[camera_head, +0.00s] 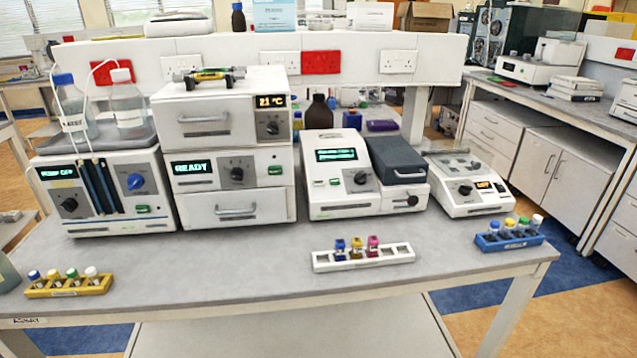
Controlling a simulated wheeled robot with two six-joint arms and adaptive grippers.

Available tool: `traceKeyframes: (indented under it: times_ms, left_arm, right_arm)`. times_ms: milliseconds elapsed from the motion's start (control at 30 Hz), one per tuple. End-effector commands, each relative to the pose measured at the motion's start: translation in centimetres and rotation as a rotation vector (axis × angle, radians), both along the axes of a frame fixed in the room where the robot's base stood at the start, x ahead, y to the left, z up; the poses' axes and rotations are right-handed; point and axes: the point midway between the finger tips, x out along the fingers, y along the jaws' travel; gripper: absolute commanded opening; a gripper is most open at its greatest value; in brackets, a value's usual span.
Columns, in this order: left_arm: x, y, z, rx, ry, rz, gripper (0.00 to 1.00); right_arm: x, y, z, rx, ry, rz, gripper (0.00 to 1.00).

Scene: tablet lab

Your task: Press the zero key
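No key can be read as the zero key at this size. A white instrument (334,196) with a green-text display (337,155), a round dark knob (361,178) and a grey lid (398,160) stands right of the table's middle. A small green key (335,182) sits on its sloped front, with a pale key to its left. The stacked unit, the pump unit and the small white device also carry green buttons or lit displays. Neither of my grippers shows in this view.
A white rack (325,263) with blue, yellow and pink capped vials stands in front of the instrument. A yellow rack (68,291) is front left, a blue rack (490,245) front right. Stacked ovens (217,110) and a pump unit (104,220) stand left.

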Motion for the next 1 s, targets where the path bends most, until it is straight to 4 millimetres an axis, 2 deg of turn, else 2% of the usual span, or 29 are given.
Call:
traceKeyframes:
  times_ms: [33,233,267,1000]
  left_arm:
    - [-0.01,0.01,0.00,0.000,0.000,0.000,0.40]
    - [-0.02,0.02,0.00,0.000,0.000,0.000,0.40]
    - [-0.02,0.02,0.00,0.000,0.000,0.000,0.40]
    - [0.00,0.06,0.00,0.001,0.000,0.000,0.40]
  right_arm:
    - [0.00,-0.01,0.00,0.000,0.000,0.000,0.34]
    - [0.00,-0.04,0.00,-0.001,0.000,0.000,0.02]
    - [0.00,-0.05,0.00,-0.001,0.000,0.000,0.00]
    - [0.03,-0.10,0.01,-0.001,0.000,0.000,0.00]
